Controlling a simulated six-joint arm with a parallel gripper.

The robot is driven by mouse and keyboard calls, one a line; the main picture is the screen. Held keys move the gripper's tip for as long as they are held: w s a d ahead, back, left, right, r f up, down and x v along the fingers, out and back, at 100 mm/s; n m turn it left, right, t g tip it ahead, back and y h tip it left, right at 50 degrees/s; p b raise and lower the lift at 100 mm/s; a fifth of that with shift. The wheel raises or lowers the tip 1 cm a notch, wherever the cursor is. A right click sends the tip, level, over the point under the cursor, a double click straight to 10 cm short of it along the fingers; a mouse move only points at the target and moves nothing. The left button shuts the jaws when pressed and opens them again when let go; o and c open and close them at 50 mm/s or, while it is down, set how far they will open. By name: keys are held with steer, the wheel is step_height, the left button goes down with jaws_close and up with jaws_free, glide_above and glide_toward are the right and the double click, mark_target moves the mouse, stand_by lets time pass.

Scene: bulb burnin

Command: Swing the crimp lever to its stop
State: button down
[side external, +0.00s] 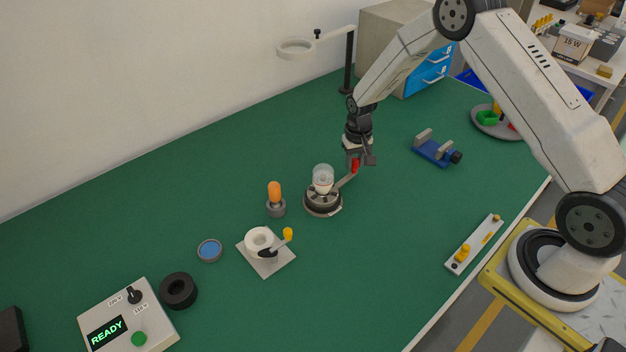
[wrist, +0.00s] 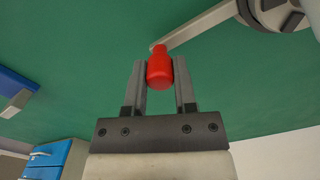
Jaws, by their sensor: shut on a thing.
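The crimp lever (wrist: 200,25) is a grey bar with a red knob (wrist: 160,72) on its end. In the side view the lever (side external: 345,181) runs from the round dark crimp base (side external: 323,205) up and right to the red knob (side external: 355,165). A clear glass bulb with a white lower part (side external: 322,180) stands upright on the base. My gripper (side external: 357,160) is shut on the red knob. In the wrist view the knob sits between the two grey fingers of my gripper (wrist: 160,75). Only part of the base (wrist: 272,10) shows there.
An orange-topped holder (side external: 275,200) and a white plate with a yellow-knobbed crank (side external: 266,255) stand left of the base. A blue vise (side external: 436,152) stands to the right. A magnifier stand (side external: 348,65) is behind. The green mat in front of the base is clear.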

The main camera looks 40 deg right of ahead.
steer(key=shift+s, duration=0.1)
stand_by(0.3)
steer(key=shift+s+a+m, duration=0.1)
steer(key=shift+s+m, duration=1.2)
steer(key=shift+s, duration=0.1)
steer(key=s+m, duration=0.1)
steer(key=s+a+m, duration=0.1)
steer(key=s+m, duration=0.1)
steer(key=s+a+m, duration=0.1)
steer(key=s+m, duration=0.1)
steer(key=shift+s, duration=0.1)
steer(key=shift+s+a+m, duration=1.25)
steer(key=shift+s+m, duration=0.05)
steer(key=shift+m, duration=0.4)
steer(key=shift+c, duration=2)
jaws_free()
steer(key=shift+r, duration=0.15)
step_height(320, 180, up, 8)
steer(key=shift+f, duration=0.2)
